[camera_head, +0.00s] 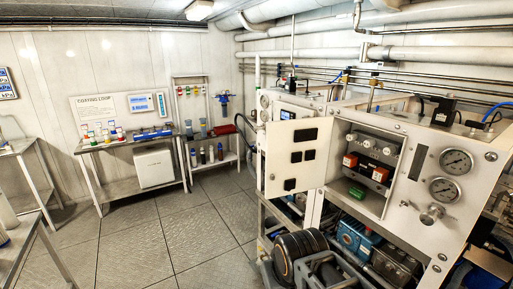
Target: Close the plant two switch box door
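A white switch box door (297,140) stands open on the near machine at the right. Its face carries several dark rectangular panels. It stands at the left side of the open switch box (402,170), swung out to the left. Inside the box I see round knobs, orange-red blocks (350,161) and a green block (356,191). No label is readable that says which plant this is. I cannot make out my gripper in this view.
Two pressure gauges (456,162) and a valve knob (432,214) stick out right of the box. A dark ribbed cylinder (290,250) and blue machinery (358,238) lie below. The floor (195,235) to the left is clear. A bench (105,146) stands behind.

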